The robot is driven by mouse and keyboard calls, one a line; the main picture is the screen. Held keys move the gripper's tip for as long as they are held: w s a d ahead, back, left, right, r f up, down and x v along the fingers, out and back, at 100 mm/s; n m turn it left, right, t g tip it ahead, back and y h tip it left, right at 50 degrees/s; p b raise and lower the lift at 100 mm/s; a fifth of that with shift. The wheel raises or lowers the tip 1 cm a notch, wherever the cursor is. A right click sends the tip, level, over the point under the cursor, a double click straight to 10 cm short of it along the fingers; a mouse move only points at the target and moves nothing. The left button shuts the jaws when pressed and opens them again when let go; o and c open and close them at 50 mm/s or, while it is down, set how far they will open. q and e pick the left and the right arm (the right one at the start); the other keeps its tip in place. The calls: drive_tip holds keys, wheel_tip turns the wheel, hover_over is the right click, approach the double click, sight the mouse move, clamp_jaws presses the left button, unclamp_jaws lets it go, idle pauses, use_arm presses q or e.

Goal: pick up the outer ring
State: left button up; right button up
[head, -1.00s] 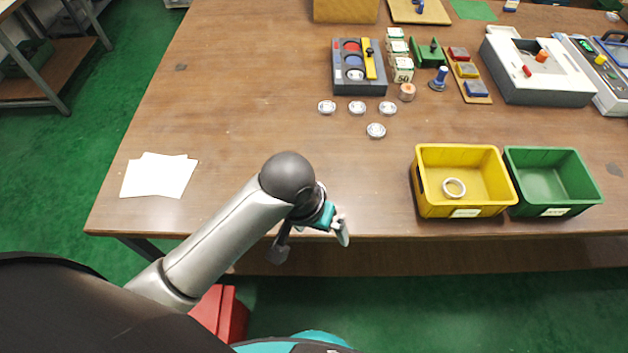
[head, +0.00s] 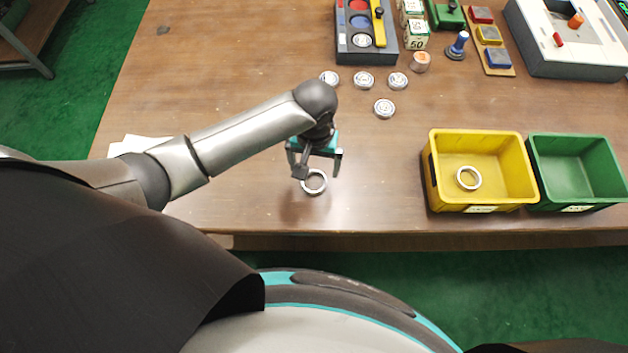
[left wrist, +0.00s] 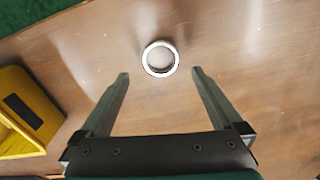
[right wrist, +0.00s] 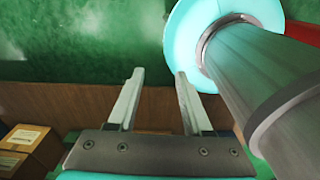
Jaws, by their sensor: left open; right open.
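A silver metal ring (head: 314,188) lies flat on the wooden table near its front edge. It also shows in the left wrist view (left wrist: 146,60), just beyond the fingertips and centred between them. My left gripper (head: 319,170) is open and empty, pointing down over the table by the ring. Its fingers do not appear to touch the ring. A second ring (head: 468,178) lies inside the yellow bin (head: 434,180). My right gripper (right wrist: 160,74) is open and empty in the right wrist view, with green floor beyond it. It is not seen in the head view.
A green bin (head: 575,195) stands beside the yellow one, right of the ring. Several small round bearings (head: 384,108) lie farther back, near a grey tray (head: 345,48). The table around the ring is clear. The front edge is close.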

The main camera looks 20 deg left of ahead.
sight(314, 183)
use_arm(q)
drive_tip(key=shift+f, duration=1.15)
wheel_tip(314, 183, down, 5)
drive_tip(key=shift+s+r+b, duration=0.1)
drive_tip(key=shift+b, duration=0.75)
use_arm(e)
drive_tip(key=shift+w+a+f, duration=0.1)
drive_tip(key=shift+w+f, duration=0.75)
drive_tip(key=shift+f, duration=0.05)
use_arm(q)
drive_tip(key=shift+c, duration=0.2)
drive_tip(key=c, duration=1.3)
use_arm(e)
drive_tip(key=shift+s+a, duration=0.1)
drive_tip(key=shift+s, duration=0.1)
use_arm(q)
drive_tip(key=shift+c, duration=0.2)
